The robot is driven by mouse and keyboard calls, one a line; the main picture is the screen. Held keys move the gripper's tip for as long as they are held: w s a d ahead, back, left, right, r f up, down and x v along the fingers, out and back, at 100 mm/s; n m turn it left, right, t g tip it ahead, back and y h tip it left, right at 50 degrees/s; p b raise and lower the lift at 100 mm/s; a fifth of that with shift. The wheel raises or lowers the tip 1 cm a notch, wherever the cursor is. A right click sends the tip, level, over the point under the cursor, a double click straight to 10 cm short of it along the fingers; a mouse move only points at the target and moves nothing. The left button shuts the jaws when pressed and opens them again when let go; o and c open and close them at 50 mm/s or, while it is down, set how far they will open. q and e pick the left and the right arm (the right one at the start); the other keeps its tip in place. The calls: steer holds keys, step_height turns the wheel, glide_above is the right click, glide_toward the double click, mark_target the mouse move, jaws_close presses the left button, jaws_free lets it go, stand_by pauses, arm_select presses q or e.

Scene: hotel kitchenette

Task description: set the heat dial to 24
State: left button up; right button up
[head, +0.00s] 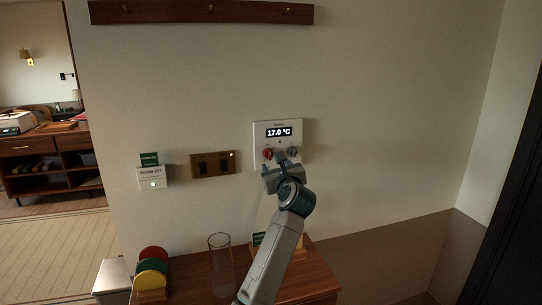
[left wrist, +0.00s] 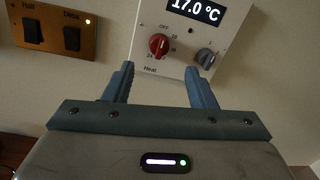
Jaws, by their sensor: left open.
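The white heating panel (head: 262,137) is on the wall, and its display (head: 278,132) reads 17.0 °C. The red heat dial (head: 267,154) is at the panel's lower left. In the left wrist view the red dial (left wrist: 158,45) has the word Heat below it and small numbers around it; its exact setting is too small to read surely. A grey dial (left wrist: 205,58) sits to its right. My left gripper (head: 279,166) is open just below and in front of the panel. In the left wrist view its fingers (left wrist: 160,82) stand apart with nothing between them.
A brass switch plate (head: 213,164) and a white card holder (head: 152,178) are on the wall to the left. Below, a wooden counter (head: 195,285) bears a clear glass (head: 220,262) and coloured discs (head: 153,262). The wall to the right is clear.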

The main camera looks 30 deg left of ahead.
mark_target(270, 155)
arm_select(q)
steer(key=p+x, duration=0.2)
steer(key=x, duration=0.6)
steer(key=shift+w+a, duration=0.1)
steer(key=shift+a, duration=0.1)
steer(key=c, duration=1)
